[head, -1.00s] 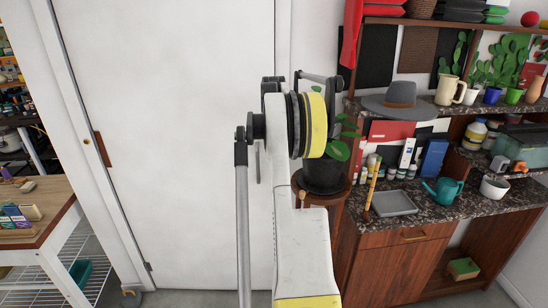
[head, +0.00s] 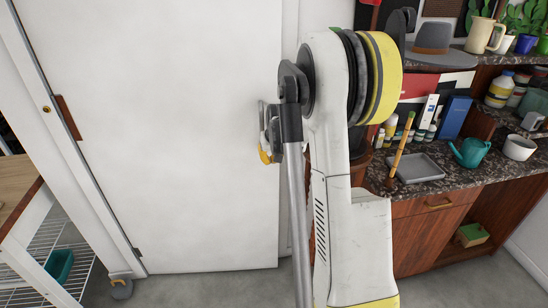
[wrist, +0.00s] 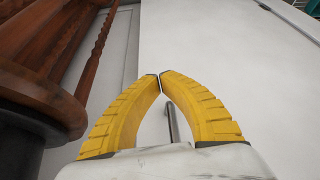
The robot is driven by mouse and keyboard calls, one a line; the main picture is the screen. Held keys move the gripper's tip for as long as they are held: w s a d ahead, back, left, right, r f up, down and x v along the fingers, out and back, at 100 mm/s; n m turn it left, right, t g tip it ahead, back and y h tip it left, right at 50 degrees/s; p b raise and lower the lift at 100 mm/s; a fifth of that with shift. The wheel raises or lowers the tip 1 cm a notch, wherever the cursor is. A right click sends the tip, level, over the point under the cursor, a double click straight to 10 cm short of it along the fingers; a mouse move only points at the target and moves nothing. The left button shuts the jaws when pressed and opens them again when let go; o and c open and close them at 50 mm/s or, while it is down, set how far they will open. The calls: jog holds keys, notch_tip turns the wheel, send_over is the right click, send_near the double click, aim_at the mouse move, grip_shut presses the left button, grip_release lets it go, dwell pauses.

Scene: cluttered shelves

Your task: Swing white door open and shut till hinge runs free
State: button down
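The white door (head: 160,130) fills the left and middle of the head view, and it also shows behind my fingers in the wrist view (wrist: 235,75). It looks flush or nearly flush with its frame; I cannot tell if it is slightly ajar. A grey bar handle (wrist: 172,123) on it shows between my fingers in the wrist view. My gripper (wrist: 162,74) has yellow fingers with their tips together and nothing visible between the tips. In the head view my gripper (head: 267,150) is near the door's right edge, mostly hidden behind my arm.
A dark-topped cabinet (head: 425,210) stands at right, with cluttered shelves. A dark wooden stand (wrist: 50,70) is close left of my gripper.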

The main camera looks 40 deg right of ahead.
jog(key=shift+w+d+f+b, duration=0.3)
jog(key=shift+w+d+f, duration=0.1)
jog(key=shift+w, duration=0.4)
jog(key=shift+w+d+f+b, duration=0.25)
jog(key=shift+w+d+b, duration=0.15)
jog(key=shift+w, duration=0.4)
jog(key=shift+w+d+f+b, duration=0.25)
jog(key=shift+w+d+f, duration=0.15)
jog(key=shift+w, duration=0.4)
